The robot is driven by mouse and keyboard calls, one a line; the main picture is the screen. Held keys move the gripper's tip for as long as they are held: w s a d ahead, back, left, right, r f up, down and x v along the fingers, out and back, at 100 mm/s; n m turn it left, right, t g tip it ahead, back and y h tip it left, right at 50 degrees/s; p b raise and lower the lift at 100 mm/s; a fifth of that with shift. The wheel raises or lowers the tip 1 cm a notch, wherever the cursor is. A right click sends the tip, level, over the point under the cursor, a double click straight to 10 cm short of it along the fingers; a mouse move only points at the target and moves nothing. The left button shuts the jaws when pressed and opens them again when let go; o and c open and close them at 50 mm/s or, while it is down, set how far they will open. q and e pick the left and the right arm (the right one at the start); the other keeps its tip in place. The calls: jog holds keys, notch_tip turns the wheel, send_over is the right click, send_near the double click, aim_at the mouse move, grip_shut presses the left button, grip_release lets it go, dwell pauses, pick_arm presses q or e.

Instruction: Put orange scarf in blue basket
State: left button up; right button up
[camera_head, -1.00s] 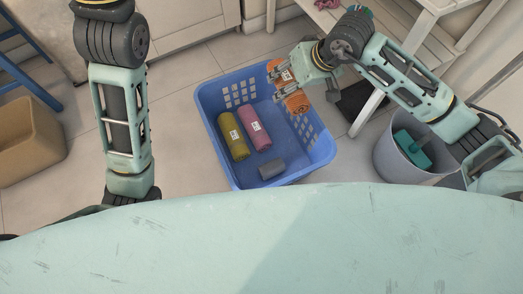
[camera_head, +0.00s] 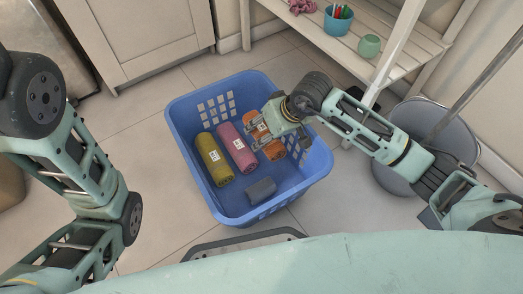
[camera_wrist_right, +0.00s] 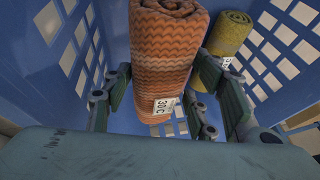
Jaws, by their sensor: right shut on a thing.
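The blue basket (camera_head: 178,112) stands on the floor in front of me. The orange scarf (camera_head: 265,136) is a rolled bundle with a white tag, inside the basket's outline at its right side. My right gripper (camera_head: 268,132) is shut on it. In the right wrist view the orange scarf (camera_wrist_right: 165,50) stands between the two fingers (camera_wrist_right: 163,95), with blue basket walls (camera_wrist_right: 100,30) around it. Whether it touches the basket floor I cannot tell. My left arm comes in from the left; its gripper is out of view.
In the basket lie a yellow roll (camera_head: 213,160), a pink roll (camera_head: 237,147) and a small grey roll (camera_head: 261,190). A grey bucket (camera_head: 400,178) stands at the right. A white shelf (camera_head: 395,60) with a blue pot (camera_head: 338,20) is at the back right.

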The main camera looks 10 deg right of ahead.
notch_tip(320, 180, down, 6)
jog(key=b, duration=0.3)
jog(key=shift+r, duration=0.35)
jog(key=shift+d+f+b, duration=0.1)
jog(key=shift+f+b, duration=0.4)
jog(key=shift+f, duration=0.15)
jog(key=o, duration=1.1)
jog(key=shift+s+f, duration=0.1)
jog(key=shift+s, duration=0.05)
jog(key=shift+f, duration=0.1)
